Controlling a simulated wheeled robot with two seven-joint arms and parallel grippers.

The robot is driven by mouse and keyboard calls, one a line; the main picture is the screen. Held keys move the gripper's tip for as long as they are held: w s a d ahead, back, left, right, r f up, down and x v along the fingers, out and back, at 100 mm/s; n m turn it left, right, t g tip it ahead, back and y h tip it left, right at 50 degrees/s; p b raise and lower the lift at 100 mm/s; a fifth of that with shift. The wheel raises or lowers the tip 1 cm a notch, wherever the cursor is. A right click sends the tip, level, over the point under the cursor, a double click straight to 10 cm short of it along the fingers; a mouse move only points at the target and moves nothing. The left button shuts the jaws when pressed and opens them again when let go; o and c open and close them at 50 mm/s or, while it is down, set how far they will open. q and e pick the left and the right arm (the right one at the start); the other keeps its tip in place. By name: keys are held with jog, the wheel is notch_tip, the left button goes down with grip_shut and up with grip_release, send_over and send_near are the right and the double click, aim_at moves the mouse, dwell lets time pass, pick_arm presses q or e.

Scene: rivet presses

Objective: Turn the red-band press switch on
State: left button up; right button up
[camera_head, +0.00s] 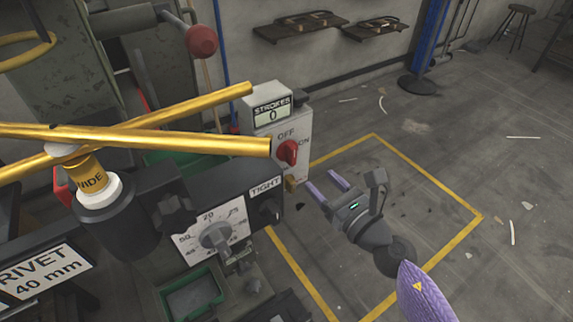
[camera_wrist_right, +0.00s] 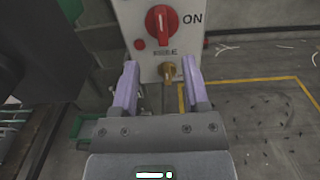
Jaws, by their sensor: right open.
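The press switch is a red rotary knob (camera_head: 287,151) on a light grey panel (camera_head: 290,128) marked OFF above and ON to the right. In the right wrist view the knob (camera_wrist_right: 161,25) has its white mark upright, away from the ON word. The counter above it (camera_head: 272,112) reads STROKES 0. I cannot make out a red band on this press. My right gripper (camera_head: 322,180) is open and empty, right of and below the knob, apart from it. In the wrist view its two lilac fingers (camera_wrist_right: 159,65) point toward the panel, below the knob. My left gripper is out of view.
Yellow bars (camera_head: 190,143) cross in front of the press to the left. A dial (camera_head: 215,235) and TIGHT label (camera_head: 265,186) are lower left.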

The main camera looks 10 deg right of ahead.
aim_at(295, 154)
jog(key=b+x, duration=0.1)
jog(key=x, duration=0.8)
jog(key=shift+w, duration=0.1)
jog(key=shift+r, duration=0.1)
grip_shut()
